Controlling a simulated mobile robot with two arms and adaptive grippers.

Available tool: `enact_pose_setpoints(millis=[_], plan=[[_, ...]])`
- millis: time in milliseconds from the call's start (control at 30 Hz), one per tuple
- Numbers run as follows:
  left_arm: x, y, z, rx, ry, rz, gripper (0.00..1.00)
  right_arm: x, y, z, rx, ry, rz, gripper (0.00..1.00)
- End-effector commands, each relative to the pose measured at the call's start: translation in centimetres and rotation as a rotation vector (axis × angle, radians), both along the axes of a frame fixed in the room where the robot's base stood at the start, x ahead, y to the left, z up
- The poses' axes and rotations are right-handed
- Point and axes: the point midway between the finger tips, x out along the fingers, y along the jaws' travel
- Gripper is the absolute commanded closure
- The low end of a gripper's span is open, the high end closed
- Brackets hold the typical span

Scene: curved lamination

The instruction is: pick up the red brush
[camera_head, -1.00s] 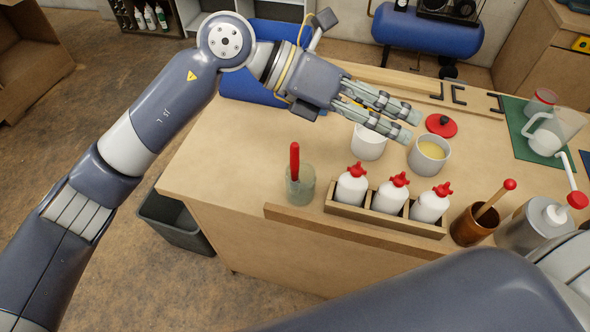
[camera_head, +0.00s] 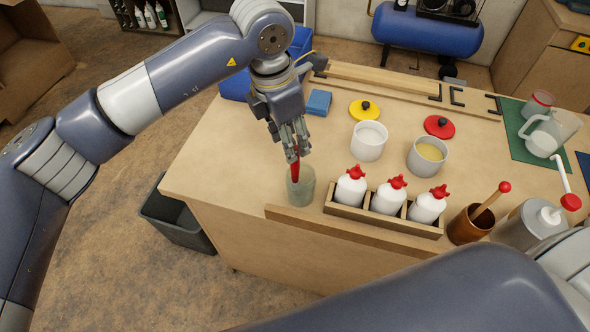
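The red brush (camera_head: 295,171) stands handle-up in a translucent jar (camera_head: 301,190) near the table's front left edge. My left gripper (camera_head: 292,150) points down right over the jar, with its fingers at the top of the red handle. The fingers cover the handle's upper part, and I cannot tell whether they are closed on it. My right gripper is out of the picture; only part of my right arm shows along the bottom.
Several white bottles with red caps stand in a wooden rack (camera_head: 338,209) right of the jar. Behind are a white pot (camera_head: 369,142), a pot of yellow liquid (camera_head: 426,158), a yellow lid (camera_head: 364,110) and a blue block (camera_head: 319,102). A dark bin (camera_head: 172,222) stands on the floor.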

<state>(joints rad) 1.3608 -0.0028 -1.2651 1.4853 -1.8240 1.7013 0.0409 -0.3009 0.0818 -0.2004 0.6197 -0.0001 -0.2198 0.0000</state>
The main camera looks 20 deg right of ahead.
Motion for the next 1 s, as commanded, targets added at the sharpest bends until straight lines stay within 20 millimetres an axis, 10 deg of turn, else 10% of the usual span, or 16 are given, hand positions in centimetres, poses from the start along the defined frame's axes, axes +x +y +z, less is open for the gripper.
enact_pose_setpoints(millis=[667,833,1000], plan=[[-0.4,-1.1,-4.9,-0.001,0.002,-0.001,0.6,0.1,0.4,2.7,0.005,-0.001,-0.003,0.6],[-0.4,-1.1,-4.9,-0.001,0.002,-0.001,0.97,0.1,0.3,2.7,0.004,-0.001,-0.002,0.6],[-0.4,-1.1,-4.9,-0.001,0.002,-0.001,1.0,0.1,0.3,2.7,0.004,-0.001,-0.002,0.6]])
